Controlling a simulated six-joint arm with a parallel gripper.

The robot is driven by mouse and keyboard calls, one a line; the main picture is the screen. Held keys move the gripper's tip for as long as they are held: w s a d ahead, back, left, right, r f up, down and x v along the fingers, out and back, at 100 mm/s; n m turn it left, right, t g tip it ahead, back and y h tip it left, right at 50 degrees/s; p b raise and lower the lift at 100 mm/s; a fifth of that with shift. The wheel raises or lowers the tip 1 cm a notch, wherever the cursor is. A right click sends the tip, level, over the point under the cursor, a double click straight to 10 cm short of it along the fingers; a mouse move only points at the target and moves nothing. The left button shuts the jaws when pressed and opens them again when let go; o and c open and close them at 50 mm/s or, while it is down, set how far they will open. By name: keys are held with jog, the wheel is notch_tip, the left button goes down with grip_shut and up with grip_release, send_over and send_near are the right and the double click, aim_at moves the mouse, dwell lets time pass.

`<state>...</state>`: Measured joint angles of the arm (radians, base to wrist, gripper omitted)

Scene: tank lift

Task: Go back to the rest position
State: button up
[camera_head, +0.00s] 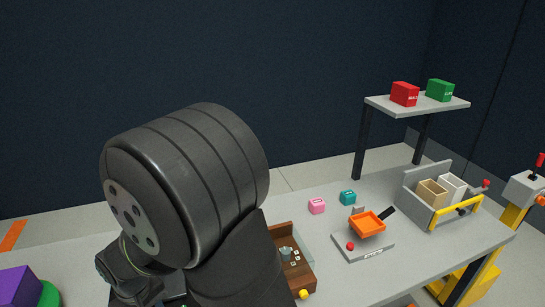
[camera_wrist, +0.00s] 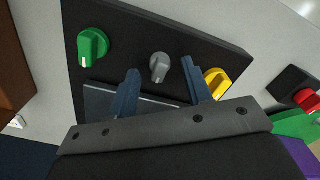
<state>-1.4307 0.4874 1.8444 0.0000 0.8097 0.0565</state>
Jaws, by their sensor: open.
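The grey knob appears between the fingertips, and the yellow knob appears just right of the right finger. I cannot tell whether a finger touches a knob. In the head view my dark arm fills the lower left, and the gripper is hidden behind it.
The grey table (camera_head: 440,240) holds a wooden box (camera_head: 300,278), an orange tray (camera_head: 367,223) on a scale-like base, pink (camera_head: 316,206) and teal (camera_head: 348,197) blocks, and a grey caddy (camera_head: 414,208). A raised shelf (camera_head: 385,104) bears red (camera_head: 404,93) and green (camera_head: 440,90) boxes. A red button (camera_wrist: 306,99) is at right.

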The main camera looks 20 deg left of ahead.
jog(key=shift+m, duration=1.3)
jog(key=o, duration=1.2)
jog(key=shift+w+r, duration=0.1)
jog(key=s+a+r+m, duration=0.2)
jog(key=s+a+r, duration=0.1)
jog(key=r, duration=0.6)
jog(key=s+a+r+m, duration=0.2)
jog(key=s+a+r, duration=0.1)
jog(key=r, duration=0.5)
notch_tip(320, 180, down, 9)
jog(key=shift+w+f, duration=0.1)
jog(key=shift+f, duration=0.1)
